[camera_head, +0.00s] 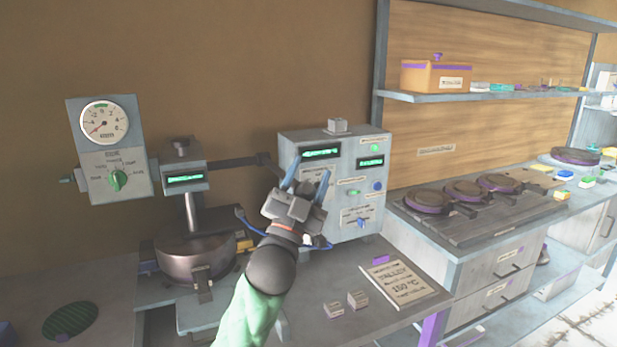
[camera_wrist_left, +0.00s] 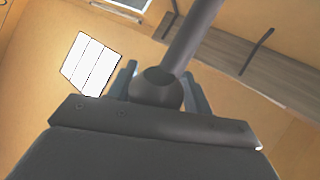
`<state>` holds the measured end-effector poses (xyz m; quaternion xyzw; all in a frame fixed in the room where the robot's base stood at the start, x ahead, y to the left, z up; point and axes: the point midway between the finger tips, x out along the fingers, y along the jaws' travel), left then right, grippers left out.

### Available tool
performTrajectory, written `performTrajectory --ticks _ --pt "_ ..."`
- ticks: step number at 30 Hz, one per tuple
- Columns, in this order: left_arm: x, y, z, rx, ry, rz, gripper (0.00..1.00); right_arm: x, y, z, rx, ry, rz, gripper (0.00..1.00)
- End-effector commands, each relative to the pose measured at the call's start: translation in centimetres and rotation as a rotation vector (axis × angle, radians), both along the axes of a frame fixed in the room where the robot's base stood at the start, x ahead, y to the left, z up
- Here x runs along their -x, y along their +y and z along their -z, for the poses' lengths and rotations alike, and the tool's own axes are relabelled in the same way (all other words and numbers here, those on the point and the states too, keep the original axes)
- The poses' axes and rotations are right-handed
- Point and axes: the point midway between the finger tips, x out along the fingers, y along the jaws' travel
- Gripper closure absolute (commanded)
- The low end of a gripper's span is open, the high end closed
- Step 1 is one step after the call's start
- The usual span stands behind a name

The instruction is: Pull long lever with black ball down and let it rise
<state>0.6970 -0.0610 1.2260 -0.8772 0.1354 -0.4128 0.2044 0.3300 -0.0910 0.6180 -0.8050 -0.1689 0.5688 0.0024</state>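The plate press stands at left centre of the head view, with its long dark lever (camera_head: 232,161) reaching right at about the height of the press head (camera_head: 183,177). My left gripper (camera_head: 308,170) is at the lever's right end, its two blue fingers apart and pointing up. In the left wrist view the dark ball (camera_wrist_left: 157,88) on its rod (camera_wrist_left: 193,42) lies between the fingers, filling nearly all the gap. Whether the fingers press on it cannot be seen. My right gripper is in neither view.
A control box (camera_head: 335,165) with green displays stands close behind my left gripper. The gauge panel (camera_head: 120,165) is left of the press. A round pan (camera_head: 195,257) sits under the press head. A recipe card (camera_head: 400,284) and two small blocks (camera_head: 346,305) lie on the bench.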

Motion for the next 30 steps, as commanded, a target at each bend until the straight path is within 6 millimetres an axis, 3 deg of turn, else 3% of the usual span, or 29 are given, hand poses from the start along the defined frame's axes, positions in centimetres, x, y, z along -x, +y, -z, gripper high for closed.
performTrajectory --ticks 11,24,30 --pt "0.1 0.1 0.0 0.001 -0.002 -0.001 0.4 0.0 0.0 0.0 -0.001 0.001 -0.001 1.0" --pt "3.7 2.5 4.1 0.001 0.001 -0.001 0.4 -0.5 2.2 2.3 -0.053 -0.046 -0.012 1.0" --pt "4.7 3.2 5.1 0.001 0.0 -0.001 0.4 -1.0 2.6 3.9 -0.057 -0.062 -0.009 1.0"
